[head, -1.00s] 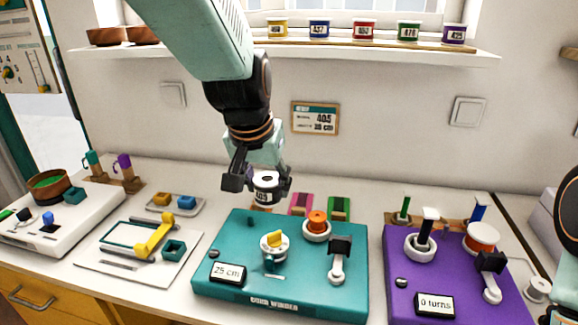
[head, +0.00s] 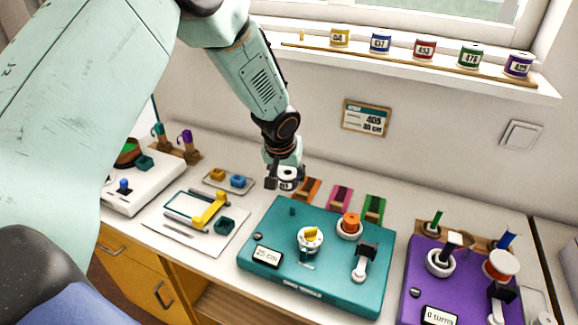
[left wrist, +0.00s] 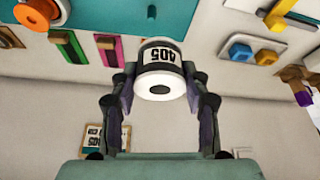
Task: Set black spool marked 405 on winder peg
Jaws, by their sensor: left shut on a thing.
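My left gripper (head: 284,180) is shut on the black spool marked 405 (left wrist: 161,75), which has white ends and a white label. In the left wrist view the spool sits between the two fingers, its holed end facing the camera. In the head view the spool (head: 288,174) is held above the back left of the teal cord winder (head: 318,286). A small dark teal peg (head: 292,211) stands at the winder's back left; I cannot tell whether it is the winder peg. An orange spool (head: 351,221) is on the winder. My right gripper is not in view.
A purple winder (head: 412,262) stands to the right of the teal one. A white board with a yellow lever (head: 210,209) lies to the left. Orange, pink and green holders (head: 374,208) line the back. Several coloured spools stand on the shelf (head: 400,66).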

